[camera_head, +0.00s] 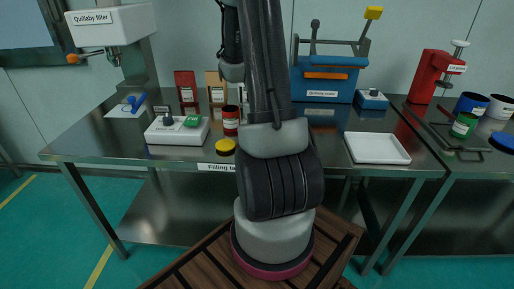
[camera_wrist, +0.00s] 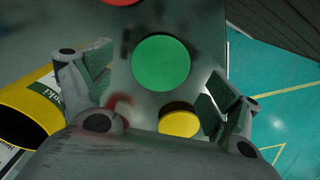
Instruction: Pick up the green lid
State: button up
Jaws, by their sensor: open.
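In the wrist view the green lid (camera_wrist: 161,62) is a flat round disc lying on the grey metal table top. My gripper (camera_wrist: 155,84) is open, with one finger to the left of the lid and one to the right. The lid shows between and slightly beyond the fingers, and nothing is held. I cannot tell the height of the fingers above it. In the head view my arm (camera_head: 275,140) stands in front of the table and hides the gripper; I cannot make out the green lid there.
A yellow lid (camera_wrist: 180,122) lies close to the green one, partly behind my gripper body. A yellow can (camera_wrist: 40,98) is at the left finger. A red round thing (camera_wrist: 120,1) shows at the top edge. A scale (camera_head: 178,131) and an empty white tray (camera_head: 378,148) flank my arm.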

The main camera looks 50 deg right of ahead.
notch_tip(320, 180, down, 2)
jog(key=shift+f, duration=0.15)
jog(key=c, duration=0.9)
